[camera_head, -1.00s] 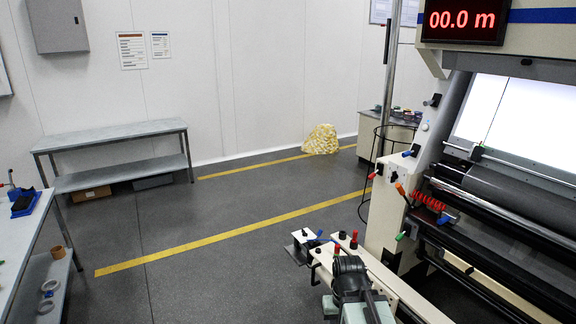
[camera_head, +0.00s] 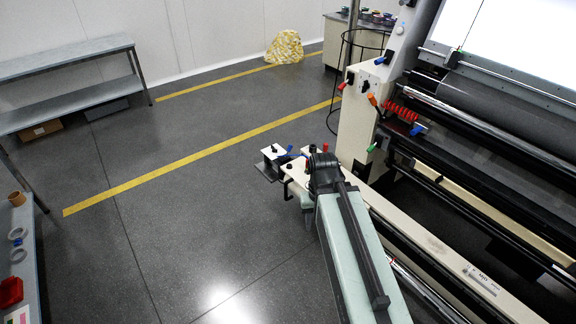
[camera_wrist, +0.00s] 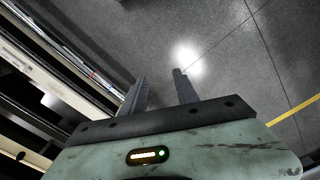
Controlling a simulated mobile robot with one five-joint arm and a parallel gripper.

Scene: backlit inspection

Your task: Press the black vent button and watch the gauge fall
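I cannot pick out a vent button or a gauge for certain. Small black knobs (camera_head: 272,149) and red knobs sit on the white rail end at the machine's near left corner. A cream side panel (camera_head: 355,125) of the machine carries small switches and coloured levers. My gripper (camera_wrist: 159,76) is open and empty in the wrist view, its two dark fingers apart above bare floor.
The large machine with dark rollers (camera_head: 510,110) and a lit panel (camera_head: 510,35) fills the right. A grey bench (camera_head: 70,52) stands at the back left, and a shelf unit (camera_head: 25,250) at the left edge. Open floor (camera_head: 190,225) with yellow lines lies between.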

